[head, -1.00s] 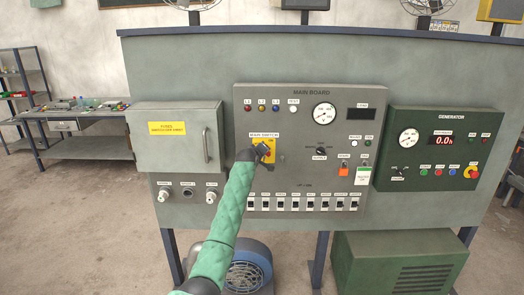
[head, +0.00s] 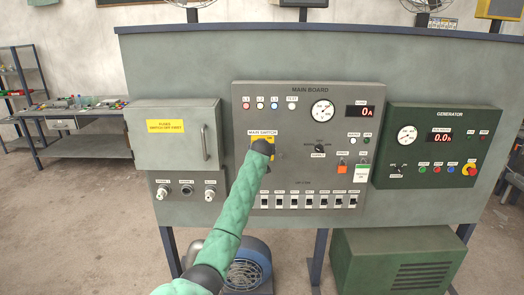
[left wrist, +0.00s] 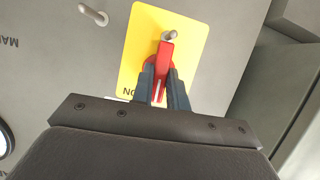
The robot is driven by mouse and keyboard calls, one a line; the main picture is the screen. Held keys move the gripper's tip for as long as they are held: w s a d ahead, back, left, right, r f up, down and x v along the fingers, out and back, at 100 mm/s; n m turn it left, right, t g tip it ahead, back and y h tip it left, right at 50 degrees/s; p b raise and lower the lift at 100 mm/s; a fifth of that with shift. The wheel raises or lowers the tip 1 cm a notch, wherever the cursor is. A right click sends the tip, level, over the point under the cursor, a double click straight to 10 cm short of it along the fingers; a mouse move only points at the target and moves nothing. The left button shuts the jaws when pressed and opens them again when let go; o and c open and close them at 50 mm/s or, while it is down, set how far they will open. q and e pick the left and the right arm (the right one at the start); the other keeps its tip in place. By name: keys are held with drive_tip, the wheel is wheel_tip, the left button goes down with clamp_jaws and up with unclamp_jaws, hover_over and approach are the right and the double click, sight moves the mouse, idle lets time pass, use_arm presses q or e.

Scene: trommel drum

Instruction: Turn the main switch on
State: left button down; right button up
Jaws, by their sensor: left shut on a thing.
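The main switch is a red handle (left wrist: 166,52) on a yellow plate (left wrist: 195,42), seen close in the left wrist view. My left gripper (left wrist: 162,82) is shut on the red handle, with one dark finger on each side. In the head view my left gripper (head: 263,147) is at the MAIN SWITCH label and hides most of the switch. On the main board (head: 290,165), the lamps look lit and the display (head: 364,112) reads 0A. My right gripper is not seen.
A row of small breakers (head: 308,201) runs along the board's bottom. A grey fuse box (head: 180,152) stands left of the board, and the green generator panel (head: 440,175) stands right. A metal peg (left wrist: 93,14) sticks out near the switch.

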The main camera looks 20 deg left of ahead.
use_arm(q)
drive_tip(key=shift+f+m, duration=0.1)
drive_tip(key=shift+m, duration=0.2)
drive_tip(key=c, duration=1.6)
unclamp_jaws()
drive_tip(key=shift+c, duration=0.2)
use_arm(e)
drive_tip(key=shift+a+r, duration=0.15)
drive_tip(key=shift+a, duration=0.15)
use_arm(q)
drive_tip(key=shift+s+d, duration=0.1)
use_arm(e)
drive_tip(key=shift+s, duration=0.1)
use_arm(q)
drive_tip(key=shift+s, duration=0.15)
drive_tip(key=b+v, duration=0.3)
drive_tip(key=v, duration=0.4)
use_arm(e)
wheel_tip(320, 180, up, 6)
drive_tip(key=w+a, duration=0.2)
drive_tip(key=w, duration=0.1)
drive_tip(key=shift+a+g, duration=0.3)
use_arm(q)
drive_tip(key=shift+d, duration=0.1)
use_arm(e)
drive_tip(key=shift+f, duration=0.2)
